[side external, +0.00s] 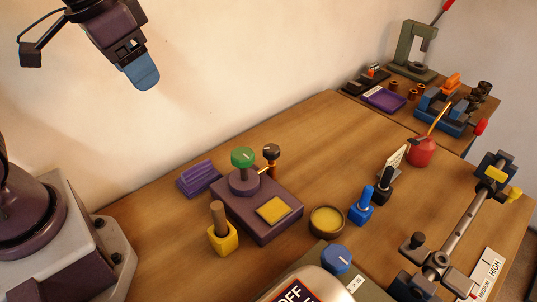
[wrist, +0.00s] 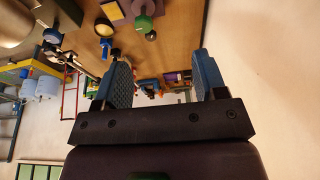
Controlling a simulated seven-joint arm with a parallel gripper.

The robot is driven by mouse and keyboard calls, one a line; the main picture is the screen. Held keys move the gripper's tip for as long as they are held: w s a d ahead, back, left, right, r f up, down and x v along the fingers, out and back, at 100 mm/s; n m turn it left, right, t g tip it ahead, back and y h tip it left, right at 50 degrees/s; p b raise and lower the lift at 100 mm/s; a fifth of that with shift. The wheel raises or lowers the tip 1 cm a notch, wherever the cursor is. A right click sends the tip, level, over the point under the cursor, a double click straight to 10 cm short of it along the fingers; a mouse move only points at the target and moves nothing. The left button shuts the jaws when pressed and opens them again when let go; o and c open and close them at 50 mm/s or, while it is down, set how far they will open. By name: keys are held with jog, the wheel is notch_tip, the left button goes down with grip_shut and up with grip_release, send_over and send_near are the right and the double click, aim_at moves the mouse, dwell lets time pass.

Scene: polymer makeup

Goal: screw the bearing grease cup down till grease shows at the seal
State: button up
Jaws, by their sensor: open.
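A purple block (side external: 262,222) stands on the wooden bench. On it is a round purple boss topped by a green knob (side external: 243,157) with a white mark, which looks like the grease cup. A yellow square pad (side external: 273,210) lies on the block's top. I cannot make out a seal or fresh grease. The green knob also shows in the wrist view (wrist: 143,23), upside down near the top edge. My gripper (side external: 142,78) is high at the upper left, well apart from the block. In the wrist view its two blue fingers (wrist: 163,78) are spread and empty.
A black knob (side external: 271,152) on a brass stem stands behind the green knob. A yellow holder (side external: 222,239), purple ribbed block (side external: 199,178), yellow-filled tin (side external: 327,219) and blue holder (side external: 361,209) surround the block. A red oil can (side external: 420,151) and shaft rig (side external: 455,225) stand right.

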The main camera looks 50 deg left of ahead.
jog(key=w+d+f+g, duration=0.1)
jog(key=w+f+g, duration=0.1)
jog(key=w, duration=0.5)
jog(key=w+d+f+g, duration=0.1)
jog(key=w+f+g, duration=0.15)
jog(key=w, duration=0.55)
jog(key=n+g+h, duration=0.1)
jog(key=n+g, duration=0.2)
send_near(272, 147)
jog(key=x, duration=0.9)
jog(key=shift+f, duration=0.25)
jog(key=c, duration=0.9)
